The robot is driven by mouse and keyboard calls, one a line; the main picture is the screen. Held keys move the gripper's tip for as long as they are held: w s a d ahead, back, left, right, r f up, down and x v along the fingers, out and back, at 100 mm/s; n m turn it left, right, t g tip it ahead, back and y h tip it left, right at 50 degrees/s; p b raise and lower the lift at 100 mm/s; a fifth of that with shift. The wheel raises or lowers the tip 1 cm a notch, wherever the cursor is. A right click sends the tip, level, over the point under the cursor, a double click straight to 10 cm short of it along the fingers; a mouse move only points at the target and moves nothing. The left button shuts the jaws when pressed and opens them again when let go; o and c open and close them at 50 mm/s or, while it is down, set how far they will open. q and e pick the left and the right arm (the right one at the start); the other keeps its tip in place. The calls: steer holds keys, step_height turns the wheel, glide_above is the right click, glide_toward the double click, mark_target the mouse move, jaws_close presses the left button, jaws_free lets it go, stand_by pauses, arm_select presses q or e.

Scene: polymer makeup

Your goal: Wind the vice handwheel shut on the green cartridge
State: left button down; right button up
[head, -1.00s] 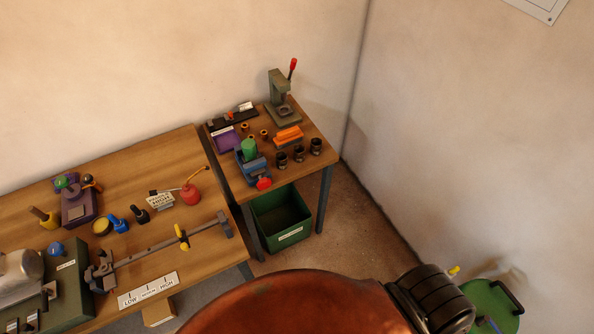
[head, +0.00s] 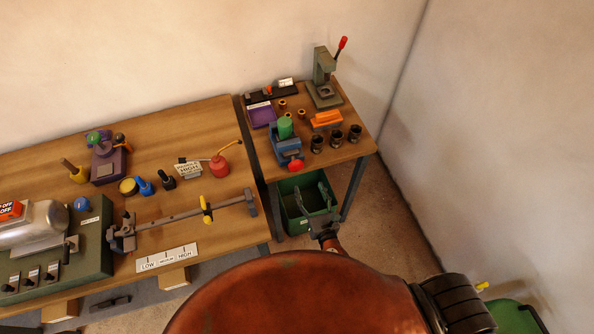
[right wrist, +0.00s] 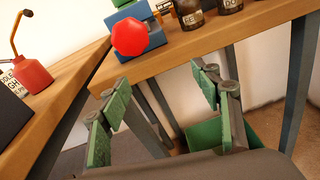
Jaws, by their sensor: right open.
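The blue vice (head: 287,147) stands near the front left of the small side table. The green cartridge (head: 285,126) sits upright in it; whether the jaws touch it cannot be told. The red handwheel (head: 295,166) is on the vice's front, at the table edge. In the right wrist view the handwheel (right wrist: 139,36) is at the top, above and beyond the fingers, with part of the blue vice (right wrist: 133,12) behind it. My right gripper (head: 313,191) is open and empty, in front of and below the table edge. It also shows in the right wrist view (right wrist: 160,95). My left gripper is out of view.
A green bin (head: 288,216) stands under the side table, behind my right gripper. A press (head: 324,80) stands behind. The long bench (head: 220,195) with a red oil can (head: 219,166) is left.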

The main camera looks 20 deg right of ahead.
steer(key=n+t, duration=0.1)
steer(key=n, duration=0.1)
glide_toward(297, 169)
steer(key=w, duration=0.2)
steer(key=shift+y, duration=0.4)
steer(key=w, duration=0.6)
steer(key=shift+w+p, duration=0.25)
steer(key=shift+p, duration=0.05)
steer(key=shift+w, duration=0.45)
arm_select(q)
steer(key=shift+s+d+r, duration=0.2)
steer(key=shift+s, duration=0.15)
arm_select(e)
steer(key=c, duration=0.3)
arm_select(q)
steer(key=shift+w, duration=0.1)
arm_select(e)
steer(key=c, duration=0.9)
